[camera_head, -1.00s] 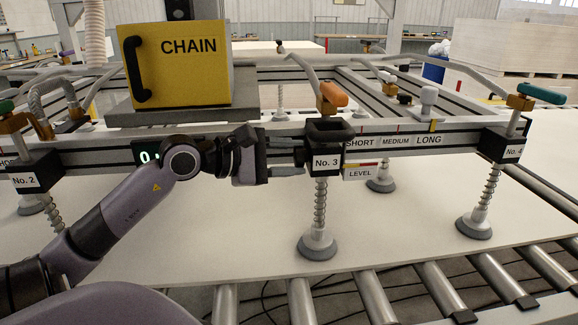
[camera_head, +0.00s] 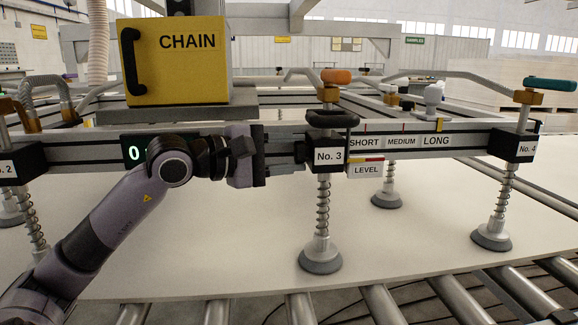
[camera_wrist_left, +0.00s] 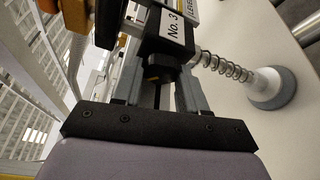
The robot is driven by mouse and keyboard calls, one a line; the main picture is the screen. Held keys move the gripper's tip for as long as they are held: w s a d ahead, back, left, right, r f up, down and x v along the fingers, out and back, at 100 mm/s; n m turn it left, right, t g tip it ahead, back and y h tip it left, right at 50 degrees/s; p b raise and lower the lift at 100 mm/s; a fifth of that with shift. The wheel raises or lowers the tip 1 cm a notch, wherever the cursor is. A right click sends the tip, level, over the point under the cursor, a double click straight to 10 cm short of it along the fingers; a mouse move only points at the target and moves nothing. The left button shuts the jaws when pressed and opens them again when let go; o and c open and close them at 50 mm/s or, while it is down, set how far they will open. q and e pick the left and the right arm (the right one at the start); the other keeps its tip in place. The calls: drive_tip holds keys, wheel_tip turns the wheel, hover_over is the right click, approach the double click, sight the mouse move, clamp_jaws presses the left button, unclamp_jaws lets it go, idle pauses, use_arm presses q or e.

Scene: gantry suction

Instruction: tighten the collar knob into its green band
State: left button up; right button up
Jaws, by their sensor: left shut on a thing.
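The collar knob is a small black knob on the side of the black No. 3 collar block (camera_head: 326,142). In the left wrist view the knob (camera_wrist_left: 158,68) shows a small yellow mark and sits between the fingertips. My left gripper (camera_head: 287,154) is left of the block and points right at it. In the left wrist view my left gripper (camera_wrist_left: 160,88) is shut on the knob, one grey finger on each side. A LEVEL tag (camera_head: 367,170) with a red and yellow strip hangs right of the block. I cannot make out a green band. My right gripper is out of view.
A yellow CHAIN box (camera_head: 178,62) stands above my left wrist. A grey rail (camera_head: 270,130) runs behind the gripper. Below the block hangs a spring suction cup (camera_head: 321,255) over a pale board (camera_head: 200,260). The No. 4 block (camera_head: 513,145) is farther right.

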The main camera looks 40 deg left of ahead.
use_arm(q)
drive_tip(key=o, duration=1.1)
drive_tip(key=shift+c, duration=0.2)
drive_tip(key=shift+s, duration=0.1)
drive_tip(key=shift+s+a, duration=0.15)
drive_tip(key=shift+s, duration=0.3)
use_arm(e)
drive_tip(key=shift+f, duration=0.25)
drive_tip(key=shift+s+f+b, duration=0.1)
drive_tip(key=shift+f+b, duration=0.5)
drive_tip(key=shift+b, duration=0.1)
use_arm(q)
drive_tip(key=v, duration=0.6)
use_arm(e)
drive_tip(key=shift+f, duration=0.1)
use_arm(q)
drive_tip(key=shift+r, duration=0.1)
